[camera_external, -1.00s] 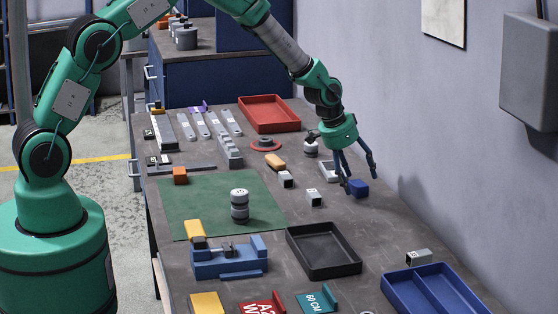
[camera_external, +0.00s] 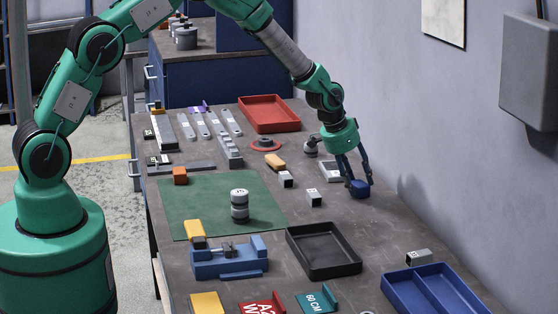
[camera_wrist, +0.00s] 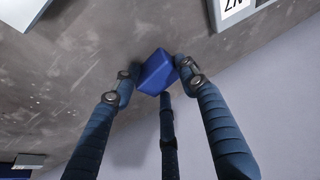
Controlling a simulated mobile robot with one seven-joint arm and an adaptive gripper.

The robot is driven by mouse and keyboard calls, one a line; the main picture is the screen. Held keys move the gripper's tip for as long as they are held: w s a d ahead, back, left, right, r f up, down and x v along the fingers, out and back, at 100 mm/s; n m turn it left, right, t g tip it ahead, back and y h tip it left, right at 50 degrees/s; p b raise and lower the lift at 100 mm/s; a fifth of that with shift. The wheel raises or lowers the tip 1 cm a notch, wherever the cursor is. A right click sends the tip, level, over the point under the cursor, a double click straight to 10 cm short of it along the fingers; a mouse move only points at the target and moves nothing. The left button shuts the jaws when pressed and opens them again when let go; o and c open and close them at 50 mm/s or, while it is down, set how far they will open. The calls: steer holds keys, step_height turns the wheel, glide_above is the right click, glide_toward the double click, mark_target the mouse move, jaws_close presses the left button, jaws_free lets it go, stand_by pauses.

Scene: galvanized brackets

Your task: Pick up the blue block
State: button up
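The blue block (camera_external: 360,189) is at the right side of the workbench, near the wall. My gripper (camera_external: 361,182) is over it, with its dark blue fingers pointing down around it. In the wrist view the blue block (camera_wrist: 157,73) sits between the fingertips of my gripper (camera_wrist: 158,76). The left and right fingertips bend in against its sides and a third finger reaches it from below in the picture. The fingers look shut on it. The block appears to be at bench height; any gap under it is hidden.
A light grey part (camera_external: 330,171) lies just left of the block, and small metal brackets (camera_external: 314,198) lie further left. A black tray (camera_external: 323,251) and a blue divided tray (camera_external: 435,290) are nearer the camera. The wall (camera_external: 450,160) rises close on the right.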

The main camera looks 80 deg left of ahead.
mark_target(363, 182)
steer(key=shift+c, duration=1.4)
steer(key=shift+r, duration=0.1)
steer(key=shift+r+p, duration=0.35)
steer(key=shift+r, duration=1.2)
steer(key=shift+s+r, duration=0.2)
steer(key=shift+r, duration=0.05)
steer(key=s+d, duration=0.1)
steer(key=s, duration=0.4)
steer(key=s+d+r, duration=0.1)
steer(key=s, duration=0.4)
steer(key=s+d+p, duration=0.1)
steer(key=s, duration=0.4)
steer(key=shift+s+d+r, duration=0.1)
steer(key=shift+d+r, duration=0.05)
steer(key=shift+d, duration=0.2)
